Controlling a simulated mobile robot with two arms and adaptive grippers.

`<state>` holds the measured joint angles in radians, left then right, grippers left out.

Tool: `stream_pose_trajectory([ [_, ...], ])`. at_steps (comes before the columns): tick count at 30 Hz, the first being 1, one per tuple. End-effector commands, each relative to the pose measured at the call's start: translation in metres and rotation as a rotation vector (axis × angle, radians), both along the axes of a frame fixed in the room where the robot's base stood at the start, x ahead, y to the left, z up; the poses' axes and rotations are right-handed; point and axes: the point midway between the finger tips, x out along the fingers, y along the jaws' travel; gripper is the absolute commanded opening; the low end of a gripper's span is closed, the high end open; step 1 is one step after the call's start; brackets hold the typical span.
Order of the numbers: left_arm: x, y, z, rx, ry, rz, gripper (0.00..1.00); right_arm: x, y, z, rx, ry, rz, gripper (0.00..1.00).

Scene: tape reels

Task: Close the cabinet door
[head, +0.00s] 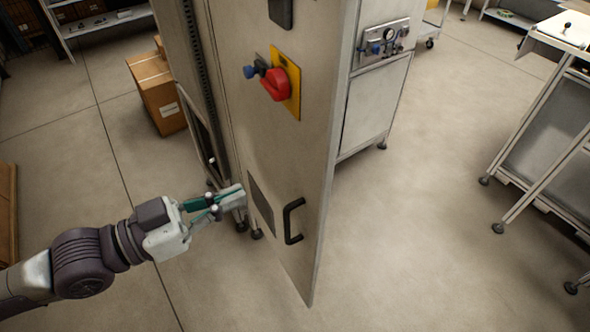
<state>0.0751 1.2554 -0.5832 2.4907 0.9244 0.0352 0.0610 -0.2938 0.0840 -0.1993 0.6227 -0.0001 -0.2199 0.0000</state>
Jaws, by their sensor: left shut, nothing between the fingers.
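The cabinet door (280,150) stands swung open in the middle of the head view, a tall grey panel with its free edge towards me. It bears a black handle (293,221) low near that edge and a red rotary switch (275,84) on a yellow plate. The cabinet body (197,75) shows narrowly behind it on the left, and its inside is hidden. My left gripper (238,196) is shut and empty, at the door's lower left near the hinge side. I cannot tell whether its tips touch the door. My right gripper is not in view.
Cardboard boxes (157,92) stand on the floor behind the cabinet on the left. A grey unit with a gauge panel (384,42) stands behind the door. A metal-framed bench (545,120) is at the right. The floor between door and bench is clear.

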Motion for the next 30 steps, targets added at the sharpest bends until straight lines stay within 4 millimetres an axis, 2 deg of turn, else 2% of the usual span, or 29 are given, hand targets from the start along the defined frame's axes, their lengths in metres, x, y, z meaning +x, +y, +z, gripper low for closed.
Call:
stream_pose_trajectory([
  [18,0.048,-0.081,0.003,-0.001,0.001,0.0,0.0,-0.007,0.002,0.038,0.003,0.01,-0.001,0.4],
  [24,0.056,-0.093,0.001,0.002,0.0,0.001,0.0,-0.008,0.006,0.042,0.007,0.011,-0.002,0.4],
  [30,0.057,-0.095,-0.001,0.004,0.0,0.001,0.0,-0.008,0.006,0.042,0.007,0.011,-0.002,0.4],
])
